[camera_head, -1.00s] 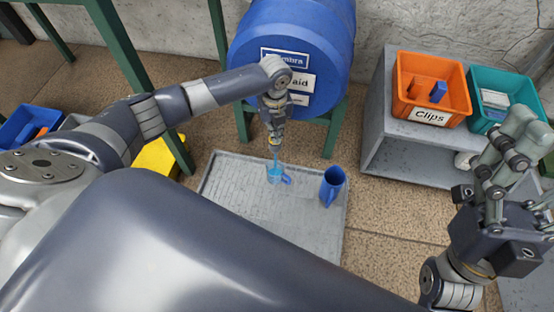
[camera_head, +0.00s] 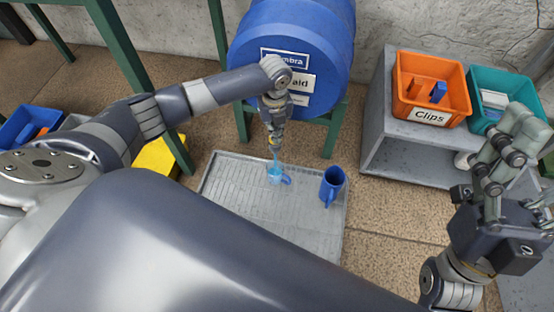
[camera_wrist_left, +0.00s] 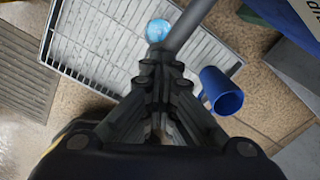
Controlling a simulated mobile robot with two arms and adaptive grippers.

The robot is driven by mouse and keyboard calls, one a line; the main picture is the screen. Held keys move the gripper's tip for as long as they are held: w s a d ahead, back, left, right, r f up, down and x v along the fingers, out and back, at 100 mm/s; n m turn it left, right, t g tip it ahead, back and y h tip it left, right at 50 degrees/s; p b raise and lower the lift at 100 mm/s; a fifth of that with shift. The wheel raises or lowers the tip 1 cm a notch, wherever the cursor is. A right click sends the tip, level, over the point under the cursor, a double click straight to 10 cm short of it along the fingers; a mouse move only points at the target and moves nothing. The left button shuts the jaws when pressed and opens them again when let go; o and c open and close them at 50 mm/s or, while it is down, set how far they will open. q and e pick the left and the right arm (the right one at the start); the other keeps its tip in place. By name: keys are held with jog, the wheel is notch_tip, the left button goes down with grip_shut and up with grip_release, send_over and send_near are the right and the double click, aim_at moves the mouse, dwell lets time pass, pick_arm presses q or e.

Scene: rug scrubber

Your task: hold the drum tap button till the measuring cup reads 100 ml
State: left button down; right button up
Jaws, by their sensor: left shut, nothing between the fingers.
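The blue drum (camera_head: 296,50) lies on its side on a green stand. My left gripper (camera_head: 274,138) is shut and empty at the front of the drum, and it hides the tap and its button. A stream of blue liquid runs down below it into the clear measuring cup (camera_head: 275,175), which stands on the grey grated tray. The cup holds blue liquid and also shows in the left wrist view (camera_wrist_left: 157,30), beyond my shut fingers (camera_wrist_left: 163,72). Its scale is too small to read. My right gripper (camera_head: 508,150) is raised at the right; its opening is unclear.
A blue mug (camera_head: 332,186) stands on the tray (camera_head: 222,193) to the right of the cup. A grey shelf (camera_head: 402,155) at the right bears an orange "Clips" bin (camera_head: 429,90) and a teal bin (camera_head: 480,125). A yellow object (camera_head: 158,158) stands left of the tray.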

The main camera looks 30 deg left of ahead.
pick_arm(q)
jog(key=shift+r+p, duration=1.3)
jog(key=shift+p, duration=0.1)
pick_arm(e)
jog(key=w+a+f+g+h, duration=0.2)
jog(key=w+f+g+h, duration=0.1)
jog(key=w+f+g, duration=0.6)
pick_arm(q)
jog(key=shift+r+p, duration=0.6)
jog(key=shift+p, duration=0.1)
jog(key=shift+r+p, duration=0.55)
jog(key=shift+p, duration=0.05)
pick_arm(e)
notch_tip(320, 180, down, 12)
jog(key=w+d+g+h, duration=0.1)
jog(key=w+g+h, duration=0.1)
jog(key=g, duration=0.3)
jog(key=shift+w+d+r+g, duration=0.25)
jog(key=shift+w+d+g, duration=0.05)
jog(key=shift+w+d, duration=0.1)
